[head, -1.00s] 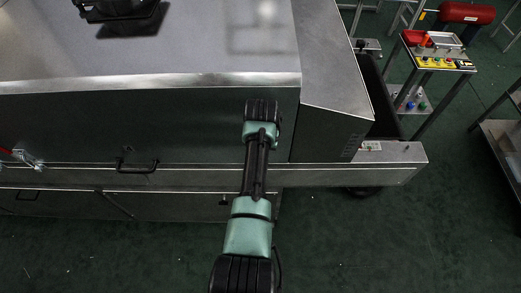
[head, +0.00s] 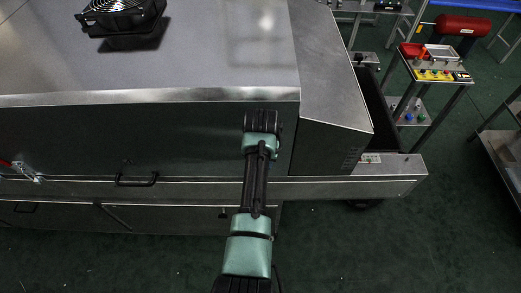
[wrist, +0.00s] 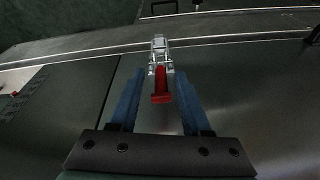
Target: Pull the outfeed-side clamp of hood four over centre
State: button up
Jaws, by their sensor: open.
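In the wrist view a toggle clamp (wrist: 159,52) with bare metal links and a red handle (wrist: 161,86) is mounted on the hood's front panel, close to the long seam. My gripper (wrist: 158,92) is open, with its two blue fingers on either side of the red handle and a gap on each side. In the head view my arm hides this clamp, and my gripper's fingers are hidden in front of the hood (head: 100,135). Another clamp (head: 28,172) with a red handle shows at the left end of the hood's front.
A black bar handle (head: 137,181) is on the hood front, left of my arm. A fan (head: 122,14) sits on top. A sloped end cover and a conveyor end (head: 408,172) stick out at right. A control stand (head: 437,62) stands beyond, with open green floor in front.

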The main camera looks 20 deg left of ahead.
jog(key=v, duration=1.1)
jog(key=shift+b, duration=0.4)
